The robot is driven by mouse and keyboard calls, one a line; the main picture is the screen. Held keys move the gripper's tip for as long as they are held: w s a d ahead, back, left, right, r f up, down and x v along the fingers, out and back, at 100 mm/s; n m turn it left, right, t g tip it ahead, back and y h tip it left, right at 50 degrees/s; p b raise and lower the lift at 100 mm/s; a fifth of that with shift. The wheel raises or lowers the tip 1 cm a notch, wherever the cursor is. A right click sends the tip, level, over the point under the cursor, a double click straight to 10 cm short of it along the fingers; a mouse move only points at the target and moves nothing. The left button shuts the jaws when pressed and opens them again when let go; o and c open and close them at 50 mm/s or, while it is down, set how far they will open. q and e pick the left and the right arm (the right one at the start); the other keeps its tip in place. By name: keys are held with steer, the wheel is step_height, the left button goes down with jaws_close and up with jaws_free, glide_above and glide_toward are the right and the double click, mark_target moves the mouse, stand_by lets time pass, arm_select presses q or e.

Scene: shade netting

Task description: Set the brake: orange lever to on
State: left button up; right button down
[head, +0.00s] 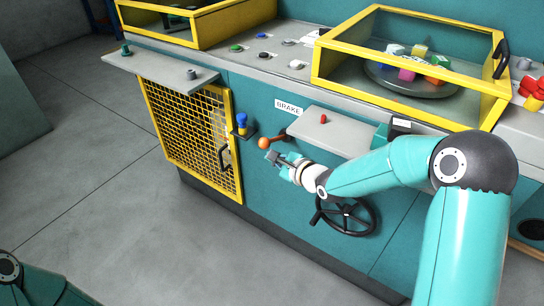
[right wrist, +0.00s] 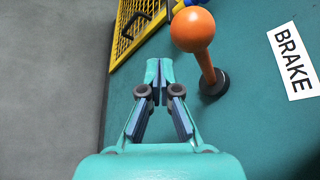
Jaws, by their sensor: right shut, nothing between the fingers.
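The orange brake lever (head: 264,143) sticks out from the teal cabinet front, just below the white BRAKE label (head: 289,107). In the right wrist view the lever's round knob (right wrist: 193,30) and shaft run down to a dark round base, with the BRAKE label (right wrist: 293,62) to its right. My right gripper (head: 272,156) is just below and right of the knob in the head view. In the right wrist view my right gripper (right wrist: 159,70) is shut and empty, its tips left of the lever shaft and apart from it. No on or off marking is readable.
A yellow mesh door (head: 190,130) is left of the lever, with a blue knob (head: 241,120) on a small bracket between them. A grey shelf (head: 335,136) juts out to the right. A black handwheel (head: 345,215) is below my right arm.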

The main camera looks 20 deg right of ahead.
steer(key=s+d+r+p, duration=0.2)
steer(key=s+d+r, duration=0.1)
steer(key=s+d, duration=0.2)
steer(key=shift+s+d, duration=0.25)
steer(key=shift+s, duration=1)
steer(key=shift+a, duration=0.1)
